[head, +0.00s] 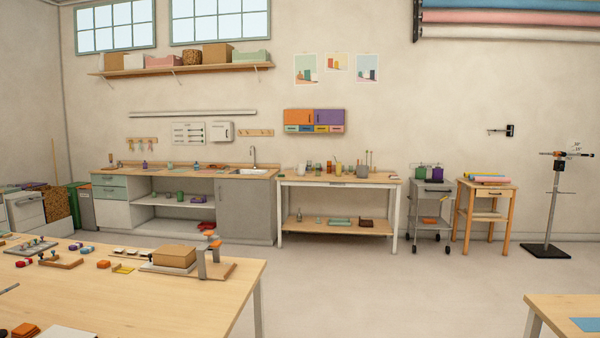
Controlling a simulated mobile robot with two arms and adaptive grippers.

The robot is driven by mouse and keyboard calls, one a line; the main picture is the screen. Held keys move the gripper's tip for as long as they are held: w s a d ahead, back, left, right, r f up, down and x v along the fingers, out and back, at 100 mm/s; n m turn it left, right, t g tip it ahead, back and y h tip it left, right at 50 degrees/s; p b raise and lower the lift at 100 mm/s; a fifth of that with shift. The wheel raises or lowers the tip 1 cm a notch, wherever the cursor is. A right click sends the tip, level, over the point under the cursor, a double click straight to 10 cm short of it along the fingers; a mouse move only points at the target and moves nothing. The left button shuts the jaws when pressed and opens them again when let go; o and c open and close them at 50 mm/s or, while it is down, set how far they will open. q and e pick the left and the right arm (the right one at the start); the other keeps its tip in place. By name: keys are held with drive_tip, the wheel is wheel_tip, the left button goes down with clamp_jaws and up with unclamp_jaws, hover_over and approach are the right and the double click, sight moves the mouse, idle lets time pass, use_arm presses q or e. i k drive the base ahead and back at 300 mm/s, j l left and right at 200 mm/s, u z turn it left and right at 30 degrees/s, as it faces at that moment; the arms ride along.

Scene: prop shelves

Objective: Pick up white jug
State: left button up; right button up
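I cannot make out a white jug for certain. The white-legged work table (292,183) against the back wall holds several small vessels, too small to tell apart well. A pale vessel (362,171) stands among them toward the right, beside a holder with upright sticks. A yellow vessel (338,169) stands to its left. Neither of my grippers is in view.
A wooden table (225,297) with tools and a cardboard box (175,256) fills the front left. Another table corner (560,305) is at the front right. Open floor (400,290) lies between. A grey trolley (431,205) and wooden stand (487,215) are right of the work table.

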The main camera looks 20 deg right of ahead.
sight(301, 167)
drive_tip(key=i+l+z, duration=0.45)
drive_tip(key=i, duration=0.25)
drive_tip(key=i+l+z, duration=0.35)
drive_tip(key=i, duration=0.55)
drive_tip(key=i+z, duration=0.35)
drive_tip(key=i, duration=2.8)
drive_tip(key=i+u, duration=0.1)
drive_tip(key=i, duration=0.4)
drive_tip(key=i+l+u, duration=0.1)
drive_tip(key=i, duration=0.4)
drive_tip(key=i+l+u, duration=0.1)
drive_tip(key=i, duration=0.35)
drive_tip(key=i+l+u, duration=0.15)
drive_tip(key=i, duration=0.35)
drive_tip(key=i+l+u, duration=0.1)
drive_tip(key=i, duration=0.4)
drive_tip(key=l, duration=0.1)
